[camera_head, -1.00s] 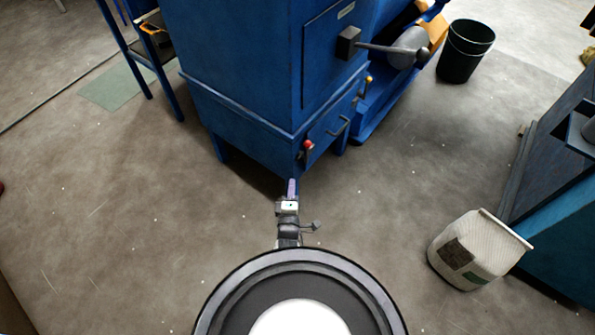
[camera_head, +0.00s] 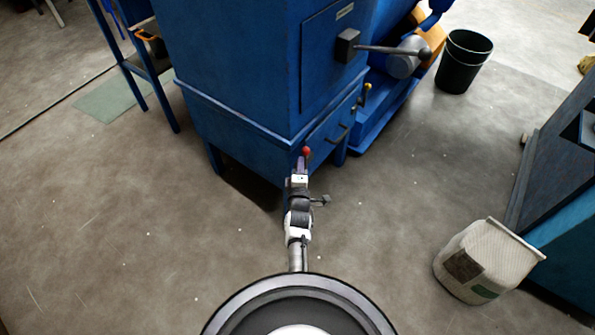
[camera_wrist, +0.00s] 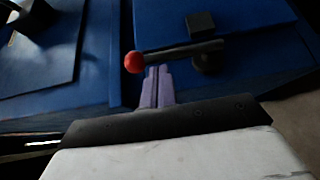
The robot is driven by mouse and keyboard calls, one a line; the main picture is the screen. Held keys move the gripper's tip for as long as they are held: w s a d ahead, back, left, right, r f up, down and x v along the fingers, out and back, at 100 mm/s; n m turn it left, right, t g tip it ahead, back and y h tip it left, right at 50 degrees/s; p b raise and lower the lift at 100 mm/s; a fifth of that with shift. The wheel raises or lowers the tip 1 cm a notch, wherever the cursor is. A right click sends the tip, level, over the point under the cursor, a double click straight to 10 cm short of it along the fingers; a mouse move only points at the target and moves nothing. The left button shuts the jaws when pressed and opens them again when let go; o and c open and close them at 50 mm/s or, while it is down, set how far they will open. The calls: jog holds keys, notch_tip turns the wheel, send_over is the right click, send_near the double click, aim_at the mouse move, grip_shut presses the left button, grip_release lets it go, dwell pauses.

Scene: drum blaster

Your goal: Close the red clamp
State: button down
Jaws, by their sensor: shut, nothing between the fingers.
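The red clamp shows as a red ball knob (camera_head: 306,151) at the lower front of the blue cabinet. In the wrist view the red knob (camera_wrist: 134,62) ends a dark lever (camera_wrist: 178,54) that runs right to a dark pivot on the blue panel. My gripper (camera_head: 302,158) reaches up to the knob from below. In the wrist view my gripper's purple fingers (camera_wrist: 158,72) are shut together and empty. Their tips are right beside the knob, just below the lever; I cannot tell whether they touch it.
The blue cabinet (camera_head: 240,70) has a large handle (camera_head: 385,49) higher up and a drawer-like panel at right. A black bin (camera_head: 463,62) stands at the back right. A white sack (camera_head: 487,262) sits at the right beside a dark blue machine.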

jog(key=shift+d+r+p, duration=0.1)
jog(key=shift+r+p, duration=0.05)
jog(key=shift+p, duration=0.3)
jog(key=shift+w+g+p, duration=0.15)
jog(key=shift+g+p, duration=0.15)
jog(key=shift+p, duration=0.2)
